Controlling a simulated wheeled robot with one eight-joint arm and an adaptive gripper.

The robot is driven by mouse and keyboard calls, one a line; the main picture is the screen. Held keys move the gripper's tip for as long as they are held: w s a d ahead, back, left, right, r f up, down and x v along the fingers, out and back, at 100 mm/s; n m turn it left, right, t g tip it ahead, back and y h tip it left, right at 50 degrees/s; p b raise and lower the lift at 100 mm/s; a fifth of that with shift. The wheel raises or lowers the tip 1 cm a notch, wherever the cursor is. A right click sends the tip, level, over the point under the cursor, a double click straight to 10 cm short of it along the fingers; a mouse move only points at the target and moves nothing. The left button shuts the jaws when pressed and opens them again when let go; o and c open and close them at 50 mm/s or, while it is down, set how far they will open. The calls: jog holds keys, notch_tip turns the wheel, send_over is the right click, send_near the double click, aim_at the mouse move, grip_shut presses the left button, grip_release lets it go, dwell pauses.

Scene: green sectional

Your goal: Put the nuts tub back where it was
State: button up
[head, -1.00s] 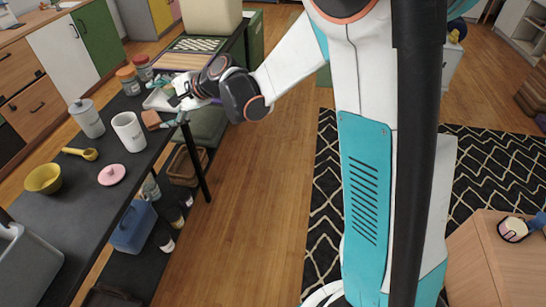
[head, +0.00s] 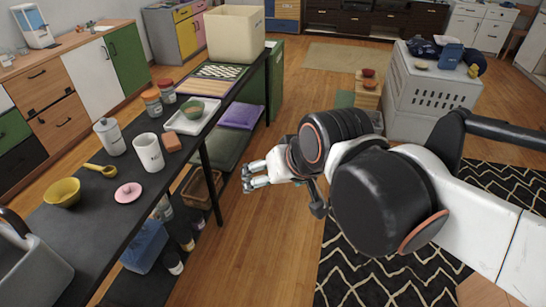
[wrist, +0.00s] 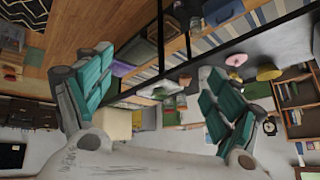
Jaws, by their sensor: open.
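Two small tubs with coloured lids stand side by side on the black table: one with an orange lid (head: 152,102) and one with a red lid (head: 166,91). Their labels are too small to read, so I cannot tell which, if either, is the nuts tub. My gripper (head: 255,178) is in the air to the right of the table, over the floor, apart from everything. In the wrist view my gripper (wrist: 157,65) shows its teal-padded fingers spread wide with nothing between them.
The black table (head: 95,225) also holds a white tray (head: 176,124) with a green bowl (head: 192,109), a brown block (head: 172,142), a white cup (head: 149,152), a lidded canister (head: 110,137), a pink lid (head: 128,193) and a yellow bowl (head: 62,192). The wooden floor (head: 245,250) beside it is clear.

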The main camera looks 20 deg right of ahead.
jog(key=shift+n+h, duration=0.5)
jog(key=shift+n, duration=0.2)
jog(key=s+d, duration=0.1)
jog(key=s+d+f, duration=0.1)
jog(key=s, duration=0.1)
jog(key=shift+s+f, duration=0.1)
jog(key=shift+s, duration=0.1)
